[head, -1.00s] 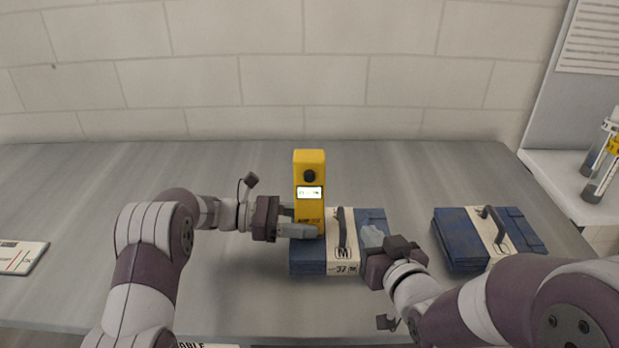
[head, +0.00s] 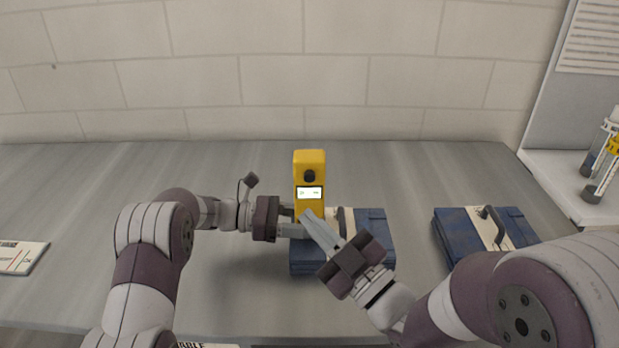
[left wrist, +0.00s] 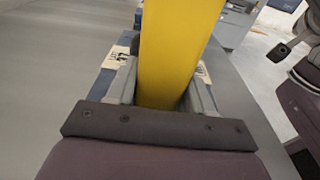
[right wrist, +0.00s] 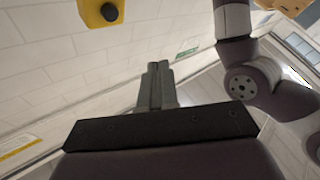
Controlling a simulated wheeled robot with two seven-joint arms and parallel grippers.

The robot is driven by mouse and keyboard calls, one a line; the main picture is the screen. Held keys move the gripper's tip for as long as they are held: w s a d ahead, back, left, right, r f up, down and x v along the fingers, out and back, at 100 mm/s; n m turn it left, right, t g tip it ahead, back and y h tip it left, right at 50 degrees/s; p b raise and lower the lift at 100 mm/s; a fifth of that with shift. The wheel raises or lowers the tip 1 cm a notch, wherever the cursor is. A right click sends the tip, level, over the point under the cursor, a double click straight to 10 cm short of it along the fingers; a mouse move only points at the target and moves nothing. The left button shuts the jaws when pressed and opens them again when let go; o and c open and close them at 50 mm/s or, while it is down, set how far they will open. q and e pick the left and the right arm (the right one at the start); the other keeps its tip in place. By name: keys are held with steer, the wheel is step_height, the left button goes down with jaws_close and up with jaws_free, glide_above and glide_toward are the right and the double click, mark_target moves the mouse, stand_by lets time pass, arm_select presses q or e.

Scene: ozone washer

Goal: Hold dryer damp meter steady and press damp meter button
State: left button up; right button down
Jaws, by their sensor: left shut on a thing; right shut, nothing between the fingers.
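The damp meter (head: 309,168) is a yellow upright box with a round black button-like knob (head: 309,176) above a small lit screen (head: 309,193). My left gripper (head: 292,229) is shut on its lower part from the left. In the left wrist view the yellow body (left wrist: 172,50) stands between the two fingers. My right gripper (head: 308,214) is shut and empty, its tips in front of the meter just below the screen; contact cannot be told. In the right wrist view its closed fingers (right wrist: 157,80) show, with the meter (right wrist: 90,12) at upper left.
A blue case with a pale band (head: 372,225) lies under and beside the meter, partly hidden by my right gripper. A second blue case (head: 462,235) lies to the right. A printed card (head: 20,257) lies at far left. The back of the counter is clear.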

steer(key=w, duration=0.7)
steer(key=shift+w, duration=0.25)
stand_by(1.7)
steer(key=shift+w, duration=0.45)
steer(key=shift+w, duration=0.5)
stand_by(0.6)
steer(key=shift+s, duration=0.95)
steer(key=s, duration=0.5)
